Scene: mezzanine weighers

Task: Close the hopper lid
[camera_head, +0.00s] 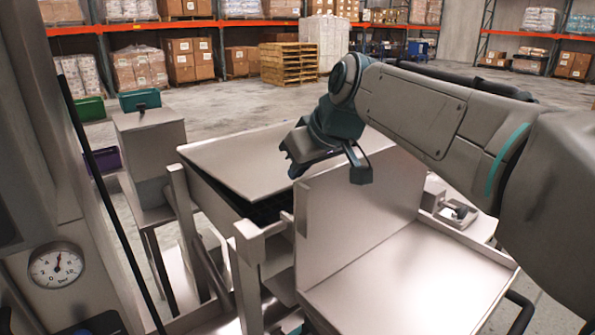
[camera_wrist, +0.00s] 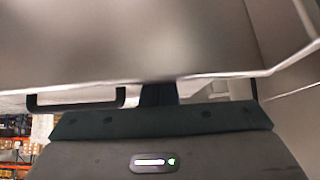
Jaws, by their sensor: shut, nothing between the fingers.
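The hopper lid (camera_head: 245,158) appears as a broad flat grey panel in the middle of the head view. It lies slightly tilted over the hopper, with a dark gap showing under its front edge. My gripper (camera_head: 326,150) is above the right part of the panel, beside an upright grey plate.
The upright plate (camera_head: 345,205) and a grey tray (camera_head: 410,285) stand at the right front. A dial gauge (camera_head: 56,266) is at the lower left. A grey box (camera_head: 150,140) stands left of the hopper. Open floor (camera_head: 220,100) lies behind, before the pallet racks.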

